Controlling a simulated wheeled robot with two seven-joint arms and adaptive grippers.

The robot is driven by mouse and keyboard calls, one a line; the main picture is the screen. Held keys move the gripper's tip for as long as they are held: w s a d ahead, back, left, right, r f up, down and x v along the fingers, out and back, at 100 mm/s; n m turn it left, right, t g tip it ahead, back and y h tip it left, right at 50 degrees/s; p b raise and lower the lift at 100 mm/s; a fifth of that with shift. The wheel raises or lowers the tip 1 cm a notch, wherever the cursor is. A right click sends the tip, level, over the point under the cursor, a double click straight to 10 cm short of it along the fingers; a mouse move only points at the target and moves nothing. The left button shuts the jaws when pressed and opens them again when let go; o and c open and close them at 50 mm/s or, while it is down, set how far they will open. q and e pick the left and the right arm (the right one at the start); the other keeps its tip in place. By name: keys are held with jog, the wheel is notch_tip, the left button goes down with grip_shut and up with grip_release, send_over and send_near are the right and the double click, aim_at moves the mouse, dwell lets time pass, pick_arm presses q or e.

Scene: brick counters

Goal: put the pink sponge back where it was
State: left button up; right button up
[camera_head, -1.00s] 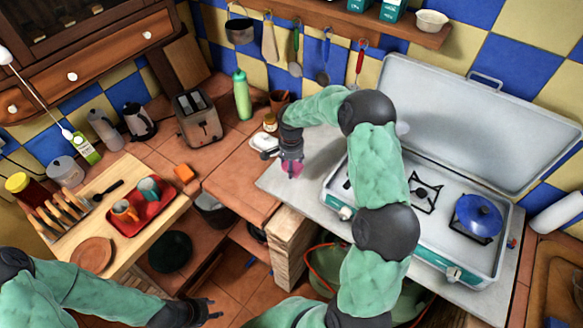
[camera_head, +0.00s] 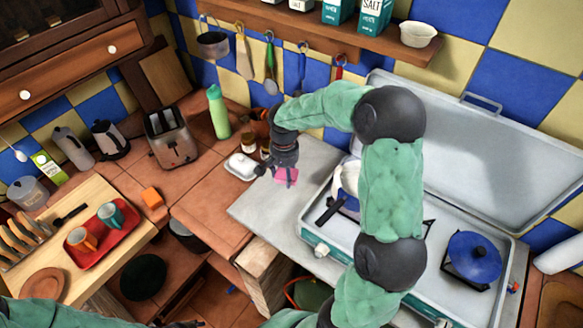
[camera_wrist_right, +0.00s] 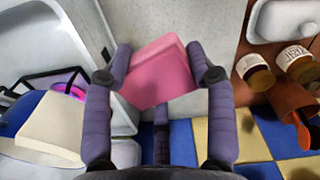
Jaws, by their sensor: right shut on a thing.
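The pink sponge (camera_head: 287,176) is between the fingers of my right gripper (camera_head: 284,172), over the grey slab (camera_head: 262,210) left of the stove. In the right wrist view the sponge (camera_wrist_right: 158,72) is a tilted pink block, with the two purple-grey fingers of the right gripper (camera_wrist_right: 160,75) pressed on its opposite sides. I cannot tell whether its underside touches the slab. My left gripper (camera_head: 182,324) shows only as a dark sliver at the bottom edge of the head view; its fingers are mostly cut off.
A white lidded dish (camera_head: 240,167) and small jars (camera_head: 249,143) stand left of the sponge. The slab's front part is clear.

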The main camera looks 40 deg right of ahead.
jog(key=w+d+f+b, duration=0.1)
jog(key=w+d+f, duration=0.7)
jog(key=d+f, duration=0.1)
jog(key=shift+w, duration=0.3)
jog(key=shift+w+d+f, duration=0.1)
jog(key=shift+w+f, duration=0.05)
jog(key=shift+f, duration=0.2)
jog(key=shift+f+b, duration=0.3)
jog(key=shift+f, duration=1.15)
jog(key=shift+f, duration=0.1)
jog(key=o, duration=1.2)
